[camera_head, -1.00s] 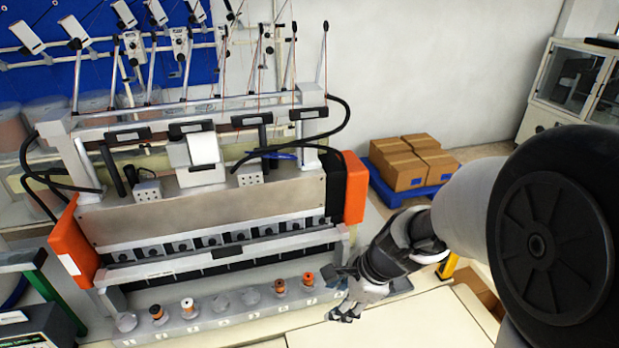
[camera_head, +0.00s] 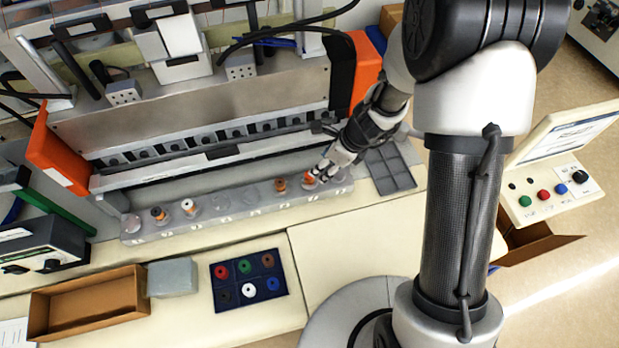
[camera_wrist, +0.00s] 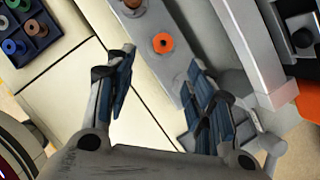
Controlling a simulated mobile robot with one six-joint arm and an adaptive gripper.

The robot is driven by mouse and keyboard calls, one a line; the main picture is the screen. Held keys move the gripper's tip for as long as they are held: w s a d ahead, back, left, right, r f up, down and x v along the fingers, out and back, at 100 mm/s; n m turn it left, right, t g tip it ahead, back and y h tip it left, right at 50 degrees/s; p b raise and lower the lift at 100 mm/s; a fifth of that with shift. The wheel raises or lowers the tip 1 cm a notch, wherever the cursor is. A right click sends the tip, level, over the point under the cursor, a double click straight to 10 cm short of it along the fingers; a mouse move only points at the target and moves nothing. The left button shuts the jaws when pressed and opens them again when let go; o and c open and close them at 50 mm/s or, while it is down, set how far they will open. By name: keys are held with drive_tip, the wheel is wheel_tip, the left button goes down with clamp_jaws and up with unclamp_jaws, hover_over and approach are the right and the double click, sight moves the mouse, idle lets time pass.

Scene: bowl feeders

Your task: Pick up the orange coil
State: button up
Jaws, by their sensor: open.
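The orange coil (camera_head: 309,179) sits on the pale holder strip (camera_head: 240,207) in front of the machine, near the strip's right end. In the wrist view the orange coil (camera_wrist: 163,43) is a bright disc with a dark centre hole, lying between and just beyond my fingertips. My gripper (camera_head: 326,171) is at the coil's right in the head view and partly covers it. In the wrist view my gripper (camera_wrist: 161,62) has its two fingers spread apart, with nothing between the pads. I cannot tell whether a finger touches the coil.
A brown coil (camera_head: 280,186) sits left of the orange one. A white coil (camera_head: 188,206) and a dark-topped orange-brown one (camera_head: 158,214) stand further left. A grey compartment tray (camera_head: 390,168) lies right of the strip. A navy tray (camera_head: 237,299) holds several coloured rings. The orange machine end (camera_head: 367,72) rises close behind.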

sight(310, 178)
drive_tip(key=shift+w+a+r+b+x, duration=0.15)
drive_tip(key=shift+b+x, duration=0.1)
drive_tip(key=shift+x, duration=1.35)
drive_tip(key=shift+w+a+b+x, duration=0.1)
drive_tip(key=shift+b+x, duration=0.2)
drive_tip(key=shift+x, duration=1.35)
drive_tip(key=shift+w+a+r+b+x, duration=0.15)
drive_tip(key=shift+b+x, duration=0.1)
drive_tip(key=shift+x, duration=1.35)
drive_tip(key=shift+s, duration=0.1)
drive_tip(key=shift+c, duration=0.5)
drive_tip(key=c, duration=0.9)
drive_tip(key=shift+o, duration=0.2)
